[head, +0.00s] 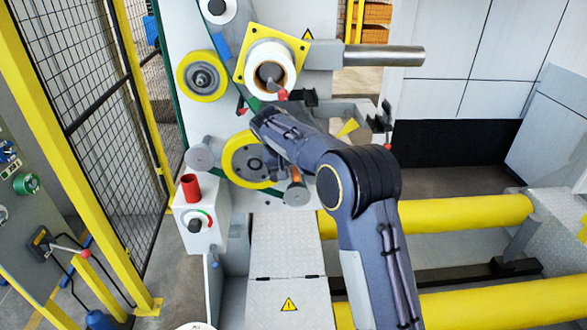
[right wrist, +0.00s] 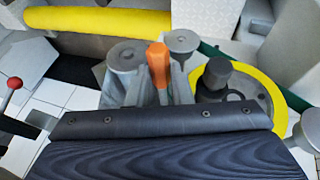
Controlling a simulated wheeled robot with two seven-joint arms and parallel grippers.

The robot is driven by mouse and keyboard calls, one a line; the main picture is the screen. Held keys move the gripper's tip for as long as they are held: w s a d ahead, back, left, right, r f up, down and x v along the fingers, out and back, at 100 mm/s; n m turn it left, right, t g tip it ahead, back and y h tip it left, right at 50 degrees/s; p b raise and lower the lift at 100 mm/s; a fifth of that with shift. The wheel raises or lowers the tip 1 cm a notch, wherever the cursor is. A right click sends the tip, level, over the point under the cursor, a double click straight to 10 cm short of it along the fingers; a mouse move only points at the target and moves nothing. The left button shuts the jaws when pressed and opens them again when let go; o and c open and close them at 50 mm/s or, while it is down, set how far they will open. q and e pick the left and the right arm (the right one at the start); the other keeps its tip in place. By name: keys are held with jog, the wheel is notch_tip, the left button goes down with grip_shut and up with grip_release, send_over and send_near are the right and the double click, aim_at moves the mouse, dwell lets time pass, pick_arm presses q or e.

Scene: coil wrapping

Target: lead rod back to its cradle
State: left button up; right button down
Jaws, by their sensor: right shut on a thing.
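My right gripper (head: 268,118) is at the front of the wrapping machine, below the white roll (head: 270,68) and above the lower yellow-rimmed wheel (head: 242,160). I cannot pick out the cradle for certain. The right wrist view shows an orange handle (right wrist: 158,65) between grey metal parts, beyond my dark hand. My left gripper is not in view.
A grey bar (head: 385,55) sticks out at upper right. A red-knobbed lever (head: 388,147) stands right of my arm. A control box with a red button (head: 191,188) is at left. Yellow rollers (head: 470,212) lie at lower right. A yellow-framed mesh fence (head: 90,100) bounds the left.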

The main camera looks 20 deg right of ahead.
jog(key=s+d+r+p, duration=0.1)
jog(key=d+r+p, duration=0.2)
jog(key=r, duration=0.3)
jog(key=shift+s+d+p, duration=0.2)
jog(key=shift+d+p, duration=0.15)
jog(key=shift+d, duration=0.25)
jog(key=shift+r, duration=0.15)
dwell(0.5)
jog(key=s+d+r+p, duration=0.1)
jog(key=d+r+p, duration=0.1)
jog(key=r, duration=0.7)
jog(key=shift+d, duration=0.8)
notch_tip(320, 180, up, 8)
dwell(1.2)
dwell(0.5)
